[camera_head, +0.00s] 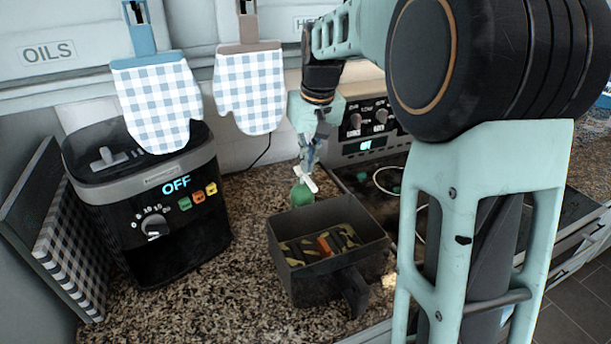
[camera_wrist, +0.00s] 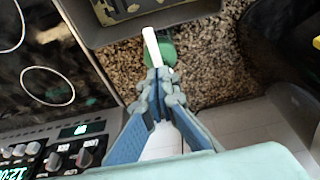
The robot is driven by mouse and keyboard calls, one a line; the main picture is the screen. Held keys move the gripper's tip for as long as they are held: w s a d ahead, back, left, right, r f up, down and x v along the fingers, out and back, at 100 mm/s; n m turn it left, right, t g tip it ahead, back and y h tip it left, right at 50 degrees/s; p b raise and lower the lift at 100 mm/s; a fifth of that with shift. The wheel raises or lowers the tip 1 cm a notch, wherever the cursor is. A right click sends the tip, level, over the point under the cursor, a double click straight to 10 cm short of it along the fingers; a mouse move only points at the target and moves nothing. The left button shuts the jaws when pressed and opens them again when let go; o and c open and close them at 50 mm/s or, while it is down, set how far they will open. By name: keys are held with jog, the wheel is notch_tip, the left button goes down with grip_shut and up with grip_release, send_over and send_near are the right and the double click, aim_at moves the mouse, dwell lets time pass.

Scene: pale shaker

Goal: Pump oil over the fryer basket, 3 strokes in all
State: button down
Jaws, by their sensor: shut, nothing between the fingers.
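The oil pump bottle is green (camera_head: 301,196) with a white pump head (camera_head: 306,180). It stands upright on the counter just behind the fryer basket. The dark fryer basket (camera_head: 300,284) has a handle towards the front and holds dark, yellowish and orange pieces. My gripper (camera_head: 309,164) is shut and empty, pointing down right over the pump head; I cannot tell if it touches. In the wrist view, my fingertips (camera_wrist: 160,80) are beside the base of the white spout (camera_wrist: 151,44), which points towards the basket (camera_wrist: 120,37). The green bottle (camera_wrist: 166,52) is partly hidden by them.
A black fryer unit (camera_head: 180,240) reading OFF stands left. Checked mitts (camera_head: 155,100) hang above it. A stove (camera_head: 375,150) with a glass top lies right of the bottle. Speckled counter (camera_head: 245,285) is clear between the unit and basket.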

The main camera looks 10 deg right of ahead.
jog(key=shift+f, duration=0.15)
jog(key=shift+f, duration=0.2)
jog(key=shift+f, duration=0.1)
dwell(0.3)
jog(key=shift+f+b, duration=0.25)
jog(key=shift+b, duration=0.1)
jog(key=shift+f, duration=0.15)
